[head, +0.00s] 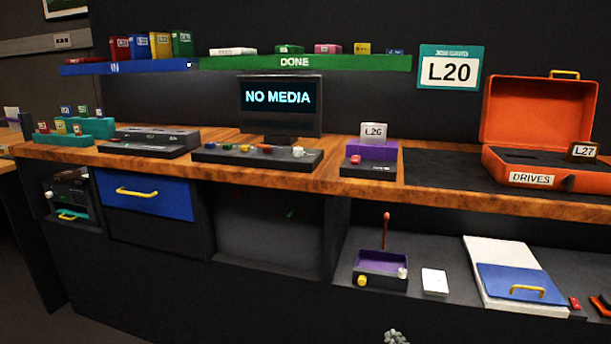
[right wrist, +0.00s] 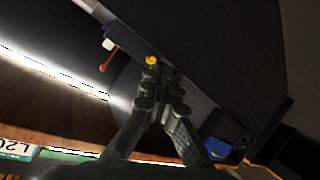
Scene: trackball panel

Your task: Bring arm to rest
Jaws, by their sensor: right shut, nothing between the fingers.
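My right gripper (head: 396,338) just shows at the bottom edge of the head view, low in front of the workbench. In the right wrist view its fingers (right wrist: 160,85) come together at the tips, with nothing held between them. They appear apart from the bench and its things. Most of the right arm is hidden below the head view. My left gripper is in neither view.
The wooden counter (head: 330,185) carries a monitor (head: 281,104), a button panel (head: 256,157) and an open orange case (head: 540,120). Below it, the lower shelf (head: 440,255) holds a purple tray device (head: 381,265) with a red lever and a blue folder (head: 520,283).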

